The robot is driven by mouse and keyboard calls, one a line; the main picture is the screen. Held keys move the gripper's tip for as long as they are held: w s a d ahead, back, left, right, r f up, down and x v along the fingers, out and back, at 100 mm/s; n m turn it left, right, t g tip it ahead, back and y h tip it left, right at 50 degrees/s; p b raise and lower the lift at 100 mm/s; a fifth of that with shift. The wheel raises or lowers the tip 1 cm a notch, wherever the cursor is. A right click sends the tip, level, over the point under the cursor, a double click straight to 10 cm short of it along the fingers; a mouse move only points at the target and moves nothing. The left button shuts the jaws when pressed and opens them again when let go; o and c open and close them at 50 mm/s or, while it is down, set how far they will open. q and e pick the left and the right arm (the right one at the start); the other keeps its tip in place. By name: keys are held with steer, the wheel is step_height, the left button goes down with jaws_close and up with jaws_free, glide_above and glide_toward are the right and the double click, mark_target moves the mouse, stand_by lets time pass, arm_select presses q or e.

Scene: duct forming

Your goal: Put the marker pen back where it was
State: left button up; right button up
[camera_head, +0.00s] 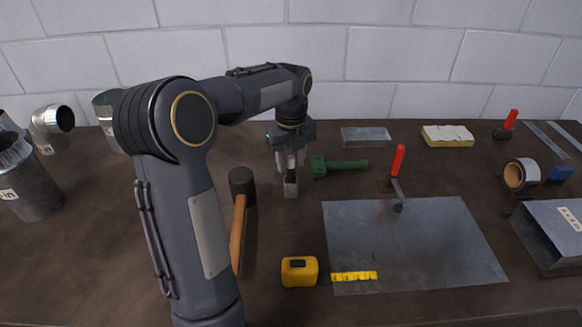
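My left gripper (291,186) points down over the middle of the table, between the hammer and the green-handled tool. Its fingers look close together, but I cannot tell whether they are shut or hold anything. I cannot clearly make out a marker pen; one may be hidden at the gripper or behind my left arm. A red-handled tool (398,161) stands tilted at the back edge of the grey metal sheet (420,250), right of the gripper and apart from it. My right gripper is not in view.
A hammer (240,215), yellow tape measure (299,271) and green-handled tool (341,167) surround the gripper. A metal block (366,137), yellow sponge (447,135), tape roll (520,174) and sheet-metal duct (555,232) lie to the right. Metal duct pieces (30,185) stand at left.

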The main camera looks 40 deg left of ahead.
arm_select(q)
step_height(320, 180, up, 9)
steer(key=shift+p, duration=0.4)
steer(key=s+d+f+n+t+h, duration=0.2)
steer(key=s+d+f+n, duration=0.2)
steer(key=s+d+n, duration=0.5)
steer(key=s+d+f+n+t+h, duration=0.1)
steer(key=s+d+f+n+t, duration=0.2)
steer(key=s+d+n, duration=0.6)
steer(key=shift+s+f+n+t+h, duration=0.35)
steer(key=shift+s+f+n, duration=0.25)
steer(key=shift+s+n, duration=2.3)
steer(key=shift+w+n, duration=0.6)
steer(key=shift+n, duration=0.1)
